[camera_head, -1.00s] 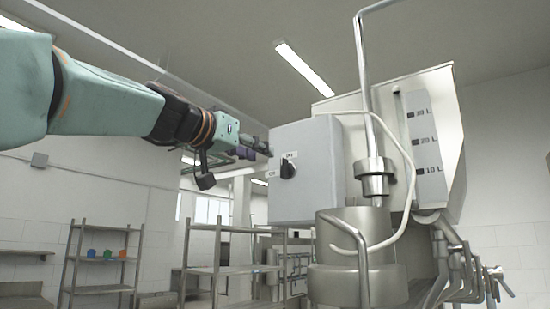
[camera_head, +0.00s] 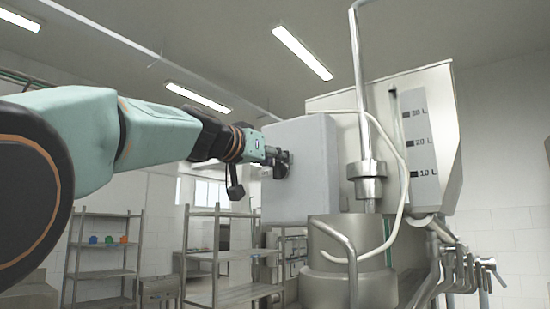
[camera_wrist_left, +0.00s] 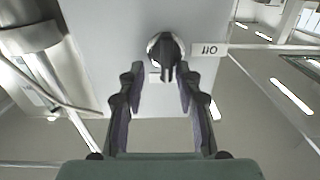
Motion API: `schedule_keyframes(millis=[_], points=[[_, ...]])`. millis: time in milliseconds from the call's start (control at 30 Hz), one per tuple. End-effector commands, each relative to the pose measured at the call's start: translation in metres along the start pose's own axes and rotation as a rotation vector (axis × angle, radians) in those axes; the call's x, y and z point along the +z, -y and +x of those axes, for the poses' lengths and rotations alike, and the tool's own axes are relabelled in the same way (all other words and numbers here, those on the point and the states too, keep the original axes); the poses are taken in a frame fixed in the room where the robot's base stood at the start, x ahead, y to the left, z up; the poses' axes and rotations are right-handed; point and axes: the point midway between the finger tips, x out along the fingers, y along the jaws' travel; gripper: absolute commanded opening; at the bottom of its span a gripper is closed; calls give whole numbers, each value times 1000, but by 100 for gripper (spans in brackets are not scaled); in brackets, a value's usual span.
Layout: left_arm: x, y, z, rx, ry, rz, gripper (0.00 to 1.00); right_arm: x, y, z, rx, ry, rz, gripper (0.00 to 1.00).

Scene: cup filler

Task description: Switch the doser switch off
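The doser switch is a dark rotary knob on the front of a pale grey box (camera_head: 300,190). In the left wrist view the knob (camera_wrist_left: 166,50) shows with a light ring around it, and a white label (camera_wrist_left: 208,49) that seems to read "OFF" upside down is beside it. My left gripper (camera_wrist_left: 160,72) is open, its two fingers apart with the knob between or just beyond their tips; I cannot tell whether they touch it. In the head view my left gripper (camera_head: 282,158) is at the box face and hides most of the switch. My right gripper is not in view.
A steel hopper (camera_head: 440,130) with litre marks stands behind the box. A steel cylinder (camera_head: 350,280), a vertical pipe (camera_head: 362,90) and a white hose (camera_head: 402,200) are close on the right. Metal shelves (camera_head: 105,245) stand farther back.

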Motion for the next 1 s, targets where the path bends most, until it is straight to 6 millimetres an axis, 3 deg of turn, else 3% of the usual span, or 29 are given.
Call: schedule_keyframes(millis=[400, 1000], points=[[0, 2, 0, -2, 0, -1, 0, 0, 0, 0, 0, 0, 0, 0], [0, 2, 0, 0, -1, -75, 0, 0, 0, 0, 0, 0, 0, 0]])
